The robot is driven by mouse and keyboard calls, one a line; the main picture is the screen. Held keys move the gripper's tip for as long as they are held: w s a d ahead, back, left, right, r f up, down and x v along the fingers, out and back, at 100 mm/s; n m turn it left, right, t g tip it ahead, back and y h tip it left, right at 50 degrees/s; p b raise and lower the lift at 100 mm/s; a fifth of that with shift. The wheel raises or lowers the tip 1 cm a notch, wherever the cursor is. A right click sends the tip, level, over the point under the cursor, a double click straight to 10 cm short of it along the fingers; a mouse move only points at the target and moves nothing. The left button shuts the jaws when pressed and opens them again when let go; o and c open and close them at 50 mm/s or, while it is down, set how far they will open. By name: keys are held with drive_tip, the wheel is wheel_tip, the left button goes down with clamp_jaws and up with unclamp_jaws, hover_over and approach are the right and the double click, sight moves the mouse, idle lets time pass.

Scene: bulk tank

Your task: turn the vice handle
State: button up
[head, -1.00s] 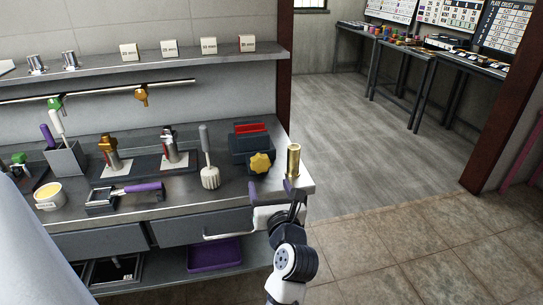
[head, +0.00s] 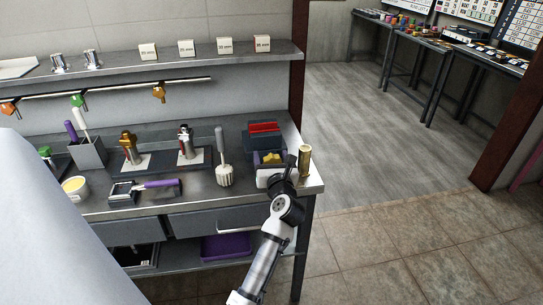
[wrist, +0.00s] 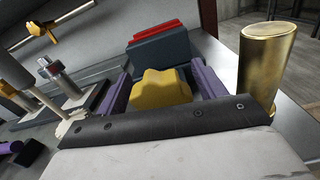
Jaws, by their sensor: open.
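The vice (head: 265,132) is a dark blue-grey block with red jaws at the right end of the steel bench. Its yellow lobed handle (head: 273,158) is on the front, partly hidden by my gripper in the head view. In the wrist view the handle (wrist: 160,88) sits between the two purple fingers of my gripper (wrist: 162,88), with a visible gap on each side. The vice body (wrist: 160,50) and red jaws (wrist: 156,31) show behind it. My gripper is open around the handle; I cannot tell whether anything touches.
A brass cylinder (head: 304,162) stands close right of my gripper, near the bench's right end; it also shows in the wrist view (wrist: 262,65). A white-headed brush (head: 223,172) stands to the left. A purple-handled tool (head: 150,187) lies further left. The shelf (head: 200,59) runs above.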

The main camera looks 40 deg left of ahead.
drive_tip(key=c, duration=1)
drive_tip(key=shift+o, duration=0.2)
drive_tip(key=shift+n, duration=0.3)
drive_tip(key=n+b, duration=0.2)
drive_tip(key=n, duration=0.1)
drive_tip(key=shift+f, duration=0.1)
drive_tip(key=n+b, duration=0.1)
drive_tip(key=n, duration=0.4)
drive_tip(key=shift+s+a, duration=0.1)
drive_tip(key=shift+n, duration=0.3)
